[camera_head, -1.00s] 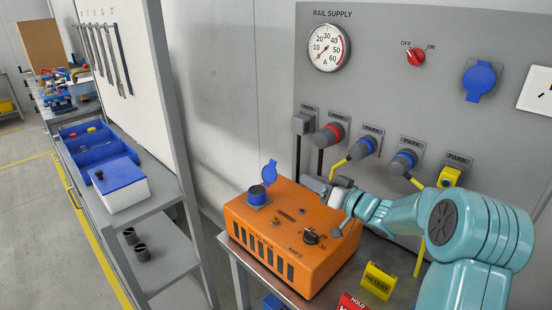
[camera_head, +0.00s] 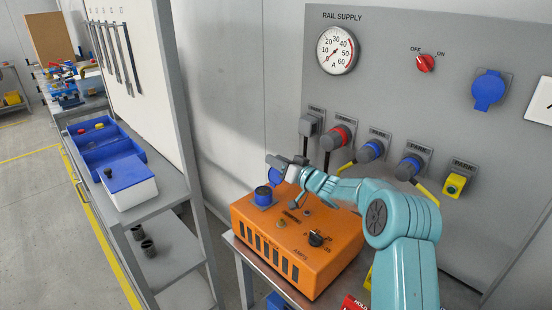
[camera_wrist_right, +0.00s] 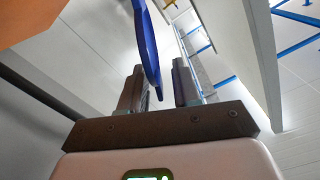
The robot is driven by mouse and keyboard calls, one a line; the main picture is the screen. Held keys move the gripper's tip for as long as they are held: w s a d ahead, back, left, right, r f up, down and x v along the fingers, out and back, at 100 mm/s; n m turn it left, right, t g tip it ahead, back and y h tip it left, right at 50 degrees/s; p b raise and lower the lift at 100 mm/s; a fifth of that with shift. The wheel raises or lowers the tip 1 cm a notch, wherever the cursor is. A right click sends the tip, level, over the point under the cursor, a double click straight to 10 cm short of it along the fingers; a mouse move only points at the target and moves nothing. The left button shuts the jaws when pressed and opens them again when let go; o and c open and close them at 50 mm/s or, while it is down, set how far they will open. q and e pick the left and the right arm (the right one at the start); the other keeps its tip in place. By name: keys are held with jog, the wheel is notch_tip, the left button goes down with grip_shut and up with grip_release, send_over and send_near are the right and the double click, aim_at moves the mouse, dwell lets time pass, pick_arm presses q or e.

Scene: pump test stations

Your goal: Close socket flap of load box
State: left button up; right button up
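The orange load box (camera_head: 297,240) stands on a grey bench, with a blue socket (camera_head: 263,197) on its top. The round blue flap (camera_head: 275,176) stands raised behind the socket, so the socket is uncovered by it. My right gripper (camera_head: 281,161) is at the flap's upper part, coming from the right. In the right wrist view, the flap (camera_wrist_right: 147,40) is seen edge-on and reaches between the two fingers. It lies close to the left finger, with a gap to the right finger, so the gripper is open. Whether the left finger touches it is unclear. My left gripper is not in view.
The rail supply panel (camera_head: 410,95) rises behind the box, with several parked plugs and cables. A knob (camera_head: 317,238) is on the box top. A shelf with blue bins (camera_head: 122,150) stands at the left. A red sign (camera_head: 353,302) is at the front.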

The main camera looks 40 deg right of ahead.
jog(key=shift+w+a, duration=0.1)
jog(key=shift+w, duration=0.4)
jog(key=shift+s, duration=0.15)
grip_shut()
dwell(0.9)
